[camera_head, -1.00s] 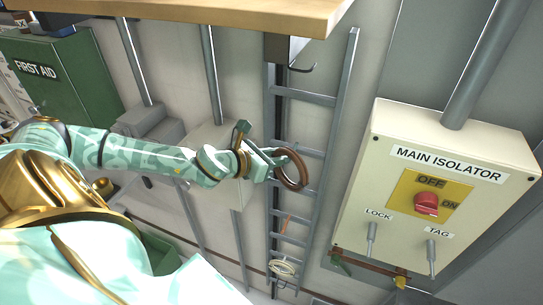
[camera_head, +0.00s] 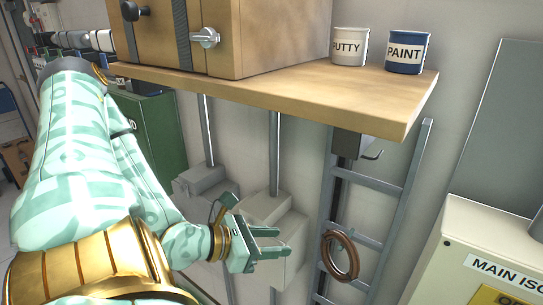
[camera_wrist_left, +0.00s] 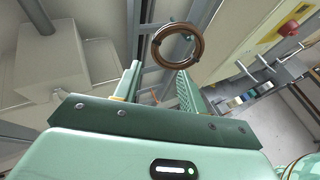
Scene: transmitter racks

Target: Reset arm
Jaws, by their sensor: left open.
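My left gripper (camera_head: 280,243) is open and empty in the head view, its two fingers pointing right. A brown ring (camera_head: 327,257) is just to the right of its fingertips, in front of the grey ladder (camera_head: 372,181), with a gap between them. In the left wrist view, the open fingers of my left gripper (camera_wrist_left: 157,87) show at the bottom middle, and the brown ring (camera_wrist_left: 156,46) lies beyond them, outside the jaws. What holds the ring up cannot be made out. My right gripper is not in view.
A wooden shelf (camera_head: 290,95) overhangs the arm, carrying a wooden case (camera_head: 270,35), a putty tin (camera_head: 349,47) and a paint tin (camera_head: 408,52). A grey hook (camera_head: 371,155) is under its right end. The main isolator box (camera_head: 470,235) stands at right.

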